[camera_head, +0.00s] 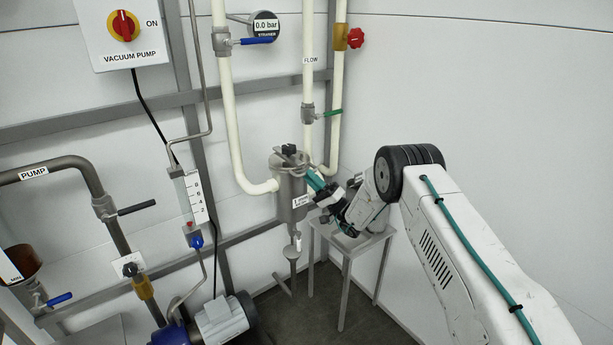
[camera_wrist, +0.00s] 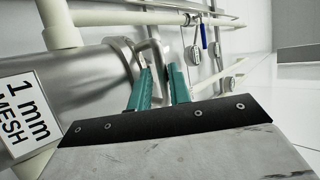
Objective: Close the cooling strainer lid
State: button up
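The cooling strainer (camera_head: 291,190) is a grey metal cylinder on the pipework at the centre of the head view. Its lid (camera_head: 290,160) is at the top with a black knob (camera_head: 289,149); whether it is fully seated is too small to tell. My gripper (camera_head: 313,179) is at the strainer's upper right side. In the wrist view, the strainer body (camera_wrist: 98,78) fills the left, with a "1 mm MESH" label. My gripper's teal fingers (camera_wrist: 161,70) are apart, with a bent metal bar (camera_wrist: 152,46) at their tips. I see no firm grip on it.
A small grey table (camera_head: 352,240) stands below my wrist. A pressure gauge (camera_head: 266,26) above reads 0.0 bar. The wall at the right is bare.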

jog(key=v, duration=0.5)
jog(key=shift+s+d+f, duration=0.1)
jog(key=shift+s+f, duration=0.15)
jog(key=shift+f, duration=0.1)
